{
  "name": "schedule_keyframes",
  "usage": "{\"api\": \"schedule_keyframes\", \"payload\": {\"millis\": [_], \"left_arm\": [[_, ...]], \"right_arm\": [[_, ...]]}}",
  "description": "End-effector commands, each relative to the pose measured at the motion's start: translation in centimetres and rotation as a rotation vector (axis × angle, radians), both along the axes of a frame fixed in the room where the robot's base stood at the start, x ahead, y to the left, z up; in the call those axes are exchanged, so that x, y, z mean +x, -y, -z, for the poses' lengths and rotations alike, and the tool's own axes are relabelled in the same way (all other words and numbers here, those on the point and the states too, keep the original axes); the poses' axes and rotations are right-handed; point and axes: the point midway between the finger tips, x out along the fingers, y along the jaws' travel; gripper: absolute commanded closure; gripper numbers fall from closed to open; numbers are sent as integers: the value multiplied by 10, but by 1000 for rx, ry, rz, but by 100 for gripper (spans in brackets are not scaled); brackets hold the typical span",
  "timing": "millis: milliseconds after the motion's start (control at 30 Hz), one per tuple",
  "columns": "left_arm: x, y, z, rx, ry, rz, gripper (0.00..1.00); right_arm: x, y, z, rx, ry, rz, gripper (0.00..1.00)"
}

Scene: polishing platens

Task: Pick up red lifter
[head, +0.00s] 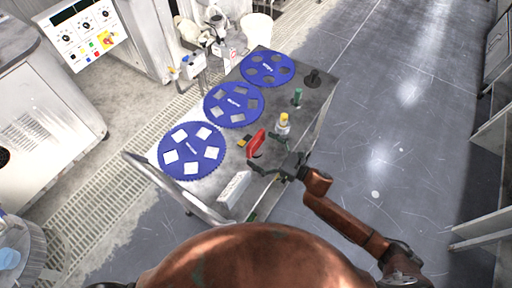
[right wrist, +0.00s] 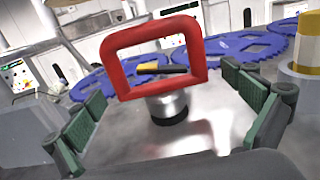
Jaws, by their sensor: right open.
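The red lifter (head: 256,143) stands on the grey cart top (head: 270,75). In the right wrist view the lifter (right wrist: 108,66) has an upright red frame handle above a round metal base. My right gripper (head: 277,153) is just in front of it, on the near right side. In the right wrist view its green-padded fingers (right wrist: 165,108) are spread wide to either side of the lifter. They do not touch it, and the gripper is empty. My left gripper is in neither view.
Three blue platens (head: 191,151) lie in a row along the cart's left side. A yellow-capped bottle (head: 283,124), a green item (head: 297,97) and a dark knob (head: 313,77) stand to the lifter's right and behind. Open floor is at right.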

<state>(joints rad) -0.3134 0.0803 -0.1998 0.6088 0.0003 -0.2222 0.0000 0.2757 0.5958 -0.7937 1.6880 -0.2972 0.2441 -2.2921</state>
Motion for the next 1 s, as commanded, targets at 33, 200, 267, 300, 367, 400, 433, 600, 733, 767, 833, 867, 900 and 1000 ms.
{"api": "schedule_keyframes", "payload": {"millis": [33,200,267,300,367,400,433,600,733,767,833,867,900,1000], "left_arm": [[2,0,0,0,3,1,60],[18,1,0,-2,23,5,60],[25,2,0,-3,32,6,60],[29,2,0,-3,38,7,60],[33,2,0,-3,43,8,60],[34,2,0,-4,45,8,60],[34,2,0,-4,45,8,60],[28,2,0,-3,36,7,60],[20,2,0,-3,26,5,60],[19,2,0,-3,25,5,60],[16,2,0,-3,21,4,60],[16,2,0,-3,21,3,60],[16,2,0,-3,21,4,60],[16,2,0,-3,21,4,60]], "right_arm": [[4,-7,-1,1,2,-1,0],[11,-16,1,0,-1,1,0],[11,-16,1,-1,-1,2,0],[11,-16,1,-2,-1,2,0],[11,-15,1,0,-1,2,0],[11,-15,1,0,-1,3,0],[11,-15,1,0,-1,3,1],[11,-15,1,0,-1,3,13],[10,-14,1,0,-1,4,22],[10,-14,1,0,-1,4,24],[10,-14,1,0,-1,4,29],[10,-14,1,0,-1,4,31],[10,-14,1,0,-1,4,34],[10,-14,1,0,-1,4,41]]}}
